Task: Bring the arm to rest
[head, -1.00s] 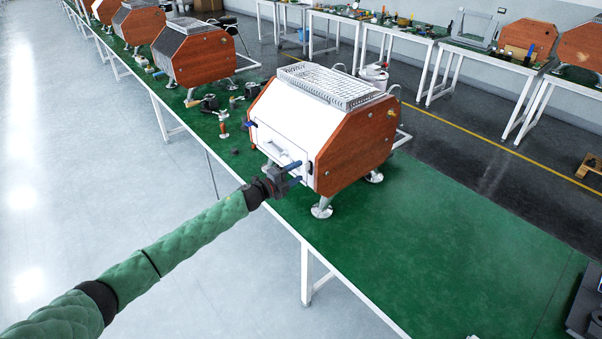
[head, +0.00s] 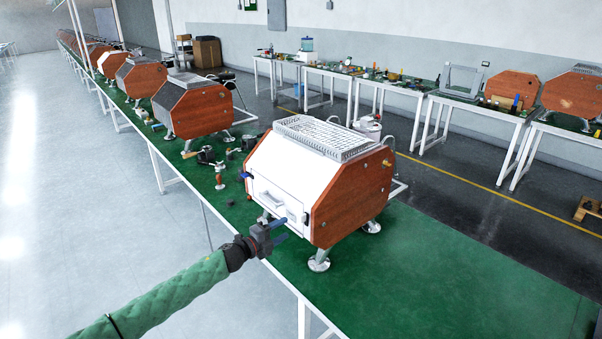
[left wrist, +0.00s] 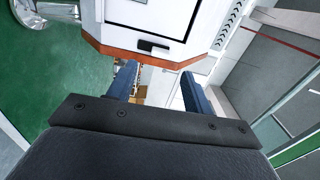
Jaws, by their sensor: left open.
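My left arm comes in from the lower left in the head view. Its gripper (head: 277,232) is at the near edge of the green bench, in front of the lower front of the espresso machine (head: 278,188). The machine has a white front panel, wooden sides and a metal top rack. In the left wrist view the two blue fingers (left wrist: 155,88) are apart with nothing between them. The machine's white front (left wrist: 150,18) lies beyond the fingertips. The right gripper is not in view.
The green bench top (head: 470,270) is clear to the right of the machine. Small parts (head: 208,155) lie on it to the left. More machines (head: 195,105) stand in a row behind. Other tables with parts (head: 455,105) stand along the wall. The floor at left is open.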

